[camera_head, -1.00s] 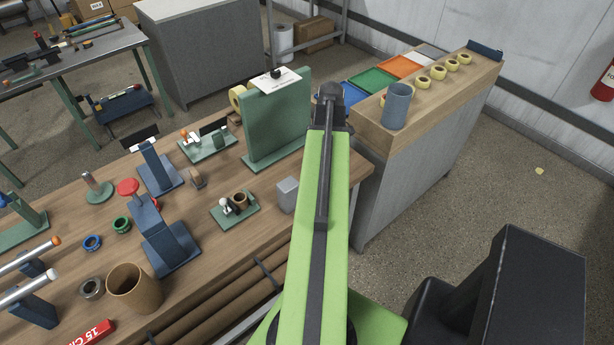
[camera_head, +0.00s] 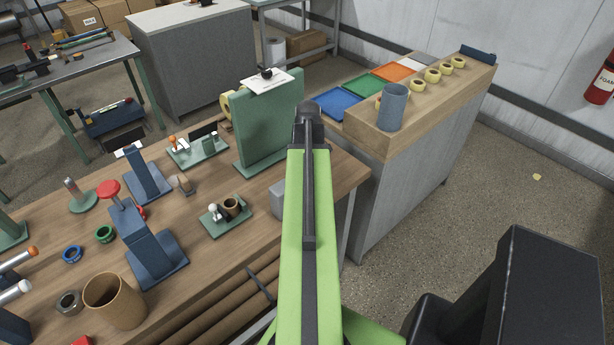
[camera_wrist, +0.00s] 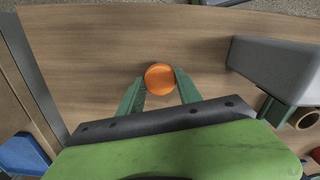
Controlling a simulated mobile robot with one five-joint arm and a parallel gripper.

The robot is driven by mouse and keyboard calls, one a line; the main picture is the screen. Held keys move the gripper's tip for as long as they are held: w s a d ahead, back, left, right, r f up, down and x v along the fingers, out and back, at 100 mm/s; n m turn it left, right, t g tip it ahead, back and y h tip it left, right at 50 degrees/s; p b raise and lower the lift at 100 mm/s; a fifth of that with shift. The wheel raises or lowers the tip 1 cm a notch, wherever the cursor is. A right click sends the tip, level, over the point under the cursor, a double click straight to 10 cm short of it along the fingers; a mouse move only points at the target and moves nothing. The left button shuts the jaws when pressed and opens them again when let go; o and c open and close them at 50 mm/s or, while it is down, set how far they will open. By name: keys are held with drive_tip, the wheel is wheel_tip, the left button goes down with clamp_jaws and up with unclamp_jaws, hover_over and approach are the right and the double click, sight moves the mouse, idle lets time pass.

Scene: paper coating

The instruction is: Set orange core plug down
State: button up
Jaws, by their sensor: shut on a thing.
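The orange core plug (camera_wrist: 159,79) is a round orange disc in the wrist view. My gripper (camera_wrist: 160,82) is shut on it, with one green finger on each side. Both are over a bare wooden surface (camera_wrist: 90,50); I cannot tell whether the plug touches it. In the head view my own green arm hides the gripper and the plug.
A grey block (camera_wrist: 275,65) stands right of the plug, with a brown ring (camera_wrist: 305,117) nearby. In the head view, the wooden bench (camera_head: 215,255) holds a green upright panel (camera_head: 268,120) and blue stands. A blue cup (camera_head: 392,107) stands on the side counter.

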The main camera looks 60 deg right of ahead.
drive_tip(key=shift+f, duration=0.25)
drive_tip(key=o, duration=1.3)
drive_tip(key=shift+r, duration=0.1)
drive_tip(key=shift+r, duration=0.1)
wheel_tip(320, 180, up, 12)
drive_tip(key=p, duration=1.2)
drive_tip(key=shift+r, duration=0.15)
